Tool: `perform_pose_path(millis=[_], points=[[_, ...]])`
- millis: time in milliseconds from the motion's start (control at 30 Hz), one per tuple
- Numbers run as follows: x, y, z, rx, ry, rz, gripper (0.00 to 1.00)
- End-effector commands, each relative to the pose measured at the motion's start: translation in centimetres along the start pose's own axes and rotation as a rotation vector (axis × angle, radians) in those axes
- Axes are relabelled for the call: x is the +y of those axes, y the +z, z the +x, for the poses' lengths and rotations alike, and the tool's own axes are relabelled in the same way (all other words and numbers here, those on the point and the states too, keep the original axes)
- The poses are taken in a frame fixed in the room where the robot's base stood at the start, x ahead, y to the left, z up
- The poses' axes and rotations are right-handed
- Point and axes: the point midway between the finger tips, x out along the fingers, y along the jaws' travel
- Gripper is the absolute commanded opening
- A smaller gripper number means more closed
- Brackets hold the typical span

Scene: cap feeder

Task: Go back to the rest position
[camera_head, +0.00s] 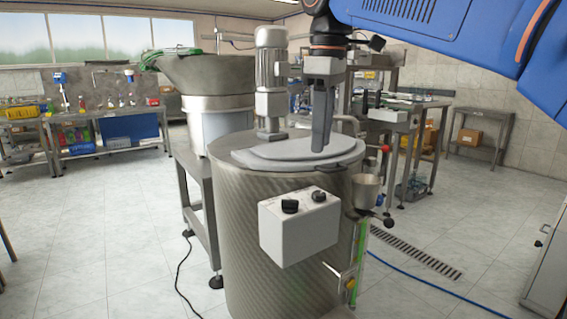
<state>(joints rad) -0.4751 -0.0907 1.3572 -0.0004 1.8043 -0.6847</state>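My gripper (321,146) hangs from the end of my blue arm (430,25), fingers pointing down. It is over the lid (285,152) of a large steel drum (245,225), in front of the back part of the room. The dark fingers overlap in this view, so I cannot tell whether there is a gap between them. No object shows between them. I also cannot tell whether the fingertips touch the lid or stay just above it.
A grey motor (271,80) stands on the lid, left of my gripper. A white control box (299,226) with knobs is on the drum's front. A small metal cup (366,189) is at its right side. A hopper (205,75) stands behind left.

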Motion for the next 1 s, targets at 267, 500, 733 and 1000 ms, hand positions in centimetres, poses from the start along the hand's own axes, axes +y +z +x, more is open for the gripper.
perform_pose_path(millis=[267, 500, 733, 1000], points=[[-0.5, 8.7, 6.3, 0.064, 0.062, 0.301, 0.29], [-2.4, 15.6, 13.2, 0.126, 0.115, 0.560, 0.29], [-5.4, 21.8, 20.9, 0.191, 0.164, 0.806, 0.29], [-9.2, 27.2, 29.8, 0.263, 0.214, 1.051, 0.29]])
